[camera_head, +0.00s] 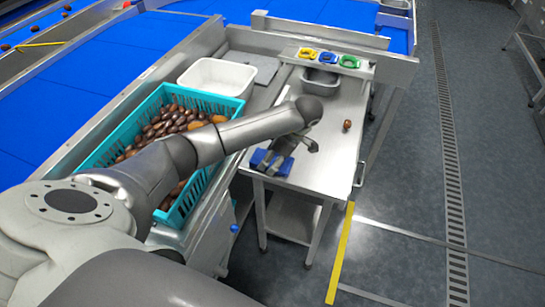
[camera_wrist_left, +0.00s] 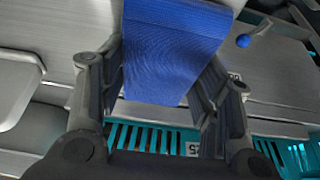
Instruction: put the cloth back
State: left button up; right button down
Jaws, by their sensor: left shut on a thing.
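The blue cloth (camera_head: 284,168) is at the near end of the steel side table, under my left gripper (camera_head: 271,158). In the left wrist view the cloth (camera_wrist_left: 172,45) lies between the two fingers of my left gripper (camera_wrist_left: 165,75), which is shut on it. The cloth looks flat and folded. I cannot tell whether it touches the table top. Part of it is hidden by the gripper in the head view. My right gripper is not in view.
One date (camera_head: 347,124) lies on the table. A steel pan (camera_head: 320,83) and yellow, blue and green items in a rack (camera_head: 292,52) are at its far end.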

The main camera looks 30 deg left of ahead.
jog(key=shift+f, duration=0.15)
pick_arm(q)
jog(key=o, duration=1)
jog(key=shift+f, duration=0.1)
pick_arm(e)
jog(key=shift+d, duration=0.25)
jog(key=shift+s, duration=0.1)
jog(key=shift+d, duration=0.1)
pick_arm(q)
jog(key=shift+r, duration=0.3)
jog(key=b+v, duration=0.1)
jog(key=v, duration=0.3)
jog(key=shift+w+d+r, duration=0.15)
jog(key=shift+d+r, duration=0.05)
jog(key=shift+r, duration=0.05)
jog(key=p+v, duration=0.1)
jog(key=v, duration=0.6)
jog(key=shift+p, duration=0.4)
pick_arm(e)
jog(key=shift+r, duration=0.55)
